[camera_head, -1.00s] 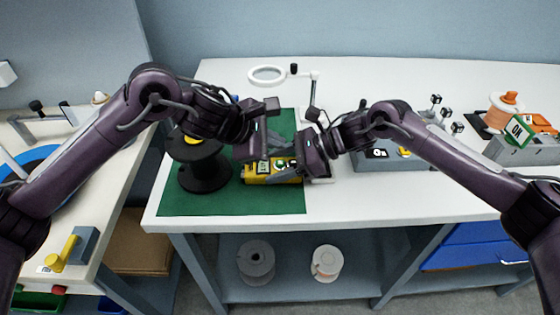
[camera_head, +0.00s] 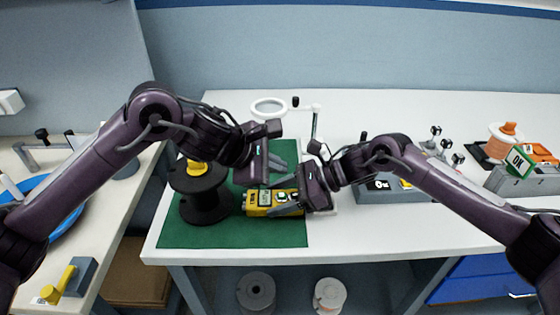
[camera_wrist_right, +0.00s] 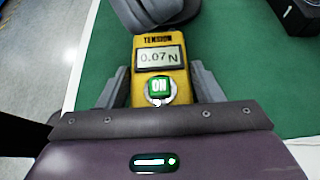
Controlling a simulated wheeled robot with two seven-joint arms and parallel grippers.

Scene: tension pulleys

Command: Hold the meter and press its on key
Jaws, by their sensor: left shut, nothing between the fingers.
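The yellow tension meter (camera_head: 260,204) lies over the green mat (camera_head: 200,234). In the right wrist view its display (camera_wrist_right: 159,57) reads 0.07 N, and its green ON key (camera_wrist_right: 160,88) faces the camera, uncovered. My right gripper (camera_head: 283,205) has a finger on each side of the meter and is shut on it; the fingers flank it in the right wrist view (camera_wrist_right: 160,88). My left gripper (camera_head: 279,170) is shut and empty, just above and behind the meter, apart from the key. I cannot tell its exact height.
A black spool (camera_head: 204,200) stands close to the meter's left end. A magnifier (camera_head: 268,107) on a stand is behind. A grey box (camera_head: 395,188) is behind my right wrist, and an orange spool (camera_head: 507,137) stands far right. The front right tabletop is clear.

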